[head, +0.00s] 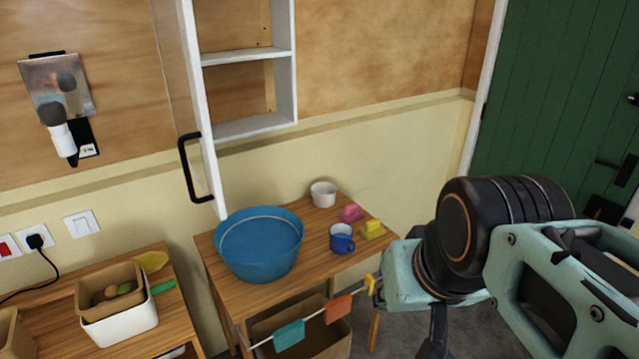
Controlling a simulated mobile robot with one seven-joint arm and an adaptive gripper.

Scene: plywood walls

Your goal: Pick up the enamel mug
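The enamel mug (342,239) is blue with a pale inside and stands upright on the wooden table (235,292), near its right side. It is just right of a large blue basin (258,250) and left of a yellow block (373,229). My arm comes in from the right, to the right of the mug and apart from it. A dark part below my arm (437,335), cut off by the bottom edge, may belong to my gripper. Its fingertips are not visible, and I cannot see anything held.
A white cup (323,193) and a pink block (350,212) stand behind the mug. A rail with hanging cloths (290,334) runs along the table front. An open cabinet door (203,120) hangs above the basin. A second table (50,325) with a box is at left.

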